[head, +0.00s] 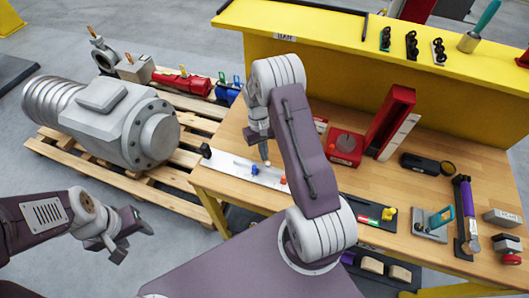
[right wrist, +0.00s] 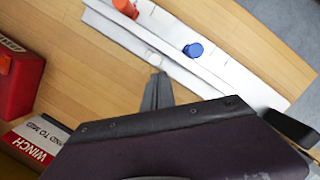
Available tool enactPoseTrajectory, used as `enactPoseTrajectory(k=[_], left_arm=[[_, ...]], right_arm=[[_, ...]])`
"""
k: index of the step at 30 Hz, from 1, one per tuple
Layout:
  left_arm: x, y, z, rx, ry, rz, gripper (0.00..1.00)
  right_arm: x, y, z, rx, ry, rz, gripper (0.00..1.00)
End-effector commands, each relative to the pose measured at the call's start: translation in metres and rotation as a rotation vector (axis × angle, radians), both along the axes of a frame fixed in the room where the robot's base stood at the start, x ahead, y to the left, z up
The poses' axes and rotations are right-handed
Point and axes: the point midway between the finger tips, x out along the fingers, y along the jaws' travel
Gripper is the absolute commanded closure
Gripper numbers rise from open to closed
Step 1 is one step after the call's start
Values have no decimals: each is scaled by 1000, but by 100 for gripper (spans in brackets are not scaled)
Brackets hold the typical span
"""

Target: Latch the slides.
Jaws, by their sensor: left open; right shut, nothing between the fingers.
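A long pale metal rail (head: 225,163) lies on the wooden bench near its front left edge. A blue knob (head: 254,169) and an orange-red knob (head: 283,180) sit on it. My left gripper (head: 136,243) is open and empty, left of the bench over the floor.
A red box (head: 345,147) and a tall red holder (head: 390,118) stand behind my right arm. A dark strip with a yellow knob (head: 389,214) and several tools lie to the right. A large grey motor (head: 125,125) rests on a pallet at left.

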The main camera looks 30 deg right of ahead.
Motion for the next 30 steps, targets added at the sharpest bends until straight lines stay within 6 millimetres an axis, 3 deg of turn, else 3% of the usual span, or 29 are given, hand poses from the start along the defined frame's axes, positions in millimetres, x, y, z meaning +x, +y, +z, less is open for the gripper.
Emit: enactPoseTrajectory(k=[13,20,30], left_arm=[[0,0,2,0,0,0,49],[0,0,6,0,0,0,49],[0,0,4,0,0,0,49]], right_arm=[[-7,0,0,0,0,0,100],[-23,-15,1,0,0,-2,100],[-21,-14,4,-1,-2,0,100]])
